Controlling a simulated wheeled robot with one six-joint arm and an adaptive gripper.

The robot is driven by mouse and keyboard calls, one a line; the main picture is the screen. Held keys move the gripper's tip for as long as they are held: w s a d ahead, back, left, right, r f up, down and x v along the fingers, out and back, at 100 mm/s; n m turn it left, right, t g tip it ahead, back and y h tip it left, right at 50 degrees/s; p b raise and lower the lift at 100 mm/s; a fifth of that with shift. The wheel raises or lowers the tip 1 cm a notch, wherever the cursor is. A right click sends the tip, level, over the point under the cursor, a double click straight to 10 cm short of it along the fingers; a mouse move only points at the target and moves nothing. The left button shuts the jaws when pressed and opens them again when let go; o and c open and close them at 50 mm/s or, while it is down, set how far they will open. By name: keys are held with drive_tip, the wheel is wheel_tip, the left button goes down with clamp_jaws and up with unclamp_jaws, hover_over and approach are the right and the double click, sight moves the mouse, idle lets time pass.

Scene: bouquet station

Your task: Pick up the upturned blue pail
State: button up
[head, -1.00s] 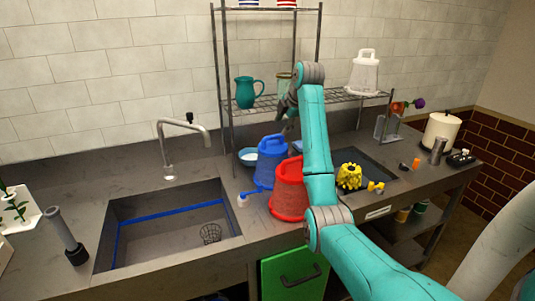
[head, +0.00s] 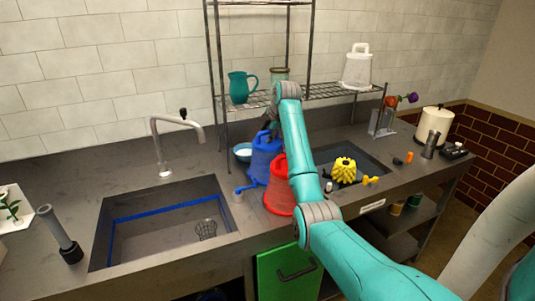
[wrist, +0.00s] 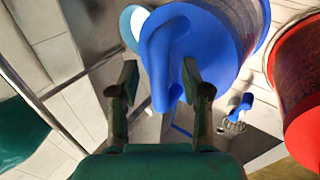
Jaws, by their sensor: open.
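The upturned blue pail (head: 264,160) stands on the counter by the right edge of the left sink, behind the red pail (head: 280,190). In the wrist view the blue pail (wrist: 205,45) fills the upper middle, with a raised blue handle-like part toward my gripper. My gripper (wrist: 158,82) is open, its two fingers apart and pointing at the blue pail's near part. I cannot tell whether they touch it. In the head view my gripper is mostly hidden behind my forearm and the pail.
A light blue bowl (head: 243,152) sits just behind the blue pail. The red pail (wrist: 300,85) is close on the right in the wrist view. A yellow flower-like thing (head: 344,170) lies right.

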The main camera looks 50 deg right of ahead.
clamp_jaws()
idle(0.4)
